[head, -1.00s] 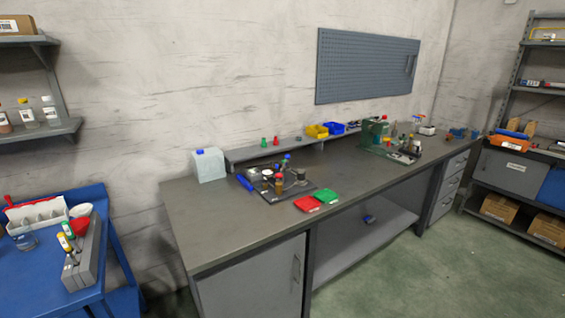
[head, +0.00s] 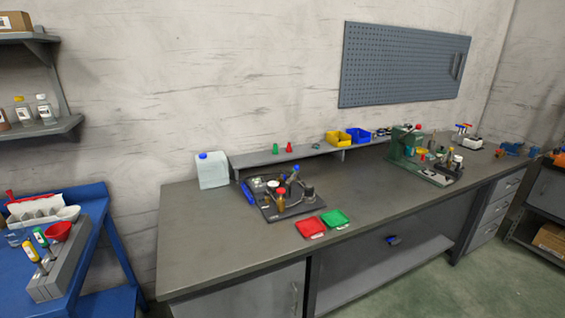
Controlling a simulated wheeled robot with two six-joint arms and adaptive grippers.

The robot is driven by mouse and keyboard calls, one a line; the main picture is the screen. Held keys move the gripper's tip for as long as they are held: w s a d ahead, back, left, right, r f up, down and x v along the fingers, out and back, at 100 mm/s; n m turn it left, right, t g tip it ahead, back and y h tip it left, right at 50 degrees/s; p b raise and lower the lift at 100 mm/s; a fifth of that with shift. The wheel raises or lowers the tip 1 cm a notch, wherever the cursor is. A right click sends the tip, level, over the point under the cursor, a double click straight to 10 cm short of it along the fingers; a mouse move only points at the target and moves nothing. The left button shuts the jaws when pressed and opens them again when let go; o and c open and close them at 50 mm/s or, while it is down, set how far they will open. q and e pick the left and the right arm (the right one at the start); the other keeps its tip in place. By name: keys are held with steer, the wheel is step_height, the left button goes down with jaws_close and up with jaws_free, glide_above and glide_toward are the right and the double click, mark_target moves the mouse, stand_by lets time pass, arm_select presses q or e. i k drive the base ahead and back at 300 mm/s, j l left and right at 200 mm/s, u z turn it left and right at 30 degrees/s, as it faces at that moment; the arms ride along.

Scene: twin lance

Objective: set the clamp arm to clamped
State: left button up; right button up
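A dark base plate (head: 262,208) with small fixtures stands on the grey workbench (head: 200,240). On it are a blue-topped upright part (head: 293,176), an amber part (head: 281,203) and a grey round part (head: 307,194). A green machine (head: 397,147) with a red knob stands on the same bench further right. The clamp arm is too small to pick out for certain, and I cannot tell how it is set. Neither of my grippers is in view.
A red tray (head: 310,227) and a green tray (head: 336,218) lie near the bench's front edge. A white canister (head: 212,170) stands at its back left. Open bench top lies left of the plate.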

mark_target(297, 167)
steer(key=i+l, duration=0.2)
steer(key=l, duration=0.2)
steer(key=i+l+u, duration=0.1)
steer(key=l, duration=0.25)
steer(key=i+l, duration=0.25)
steer(key=l, duration=0.15)
steer(key=i+l, duration=0.15)
steer(key=l, duration=0.25)
steer(key=i+l+u, duration=0.1)
steer(key=l, duration=0.3)
steer(key=i+l, duration=0.25)
steer(key=l, duration=0.2)
steer(key=i+l+u, duration=0.1)
steer(key=l, duration=0.3)
steer(key=i+l, duration=0.2)
steer(key=l, duration=0.2)
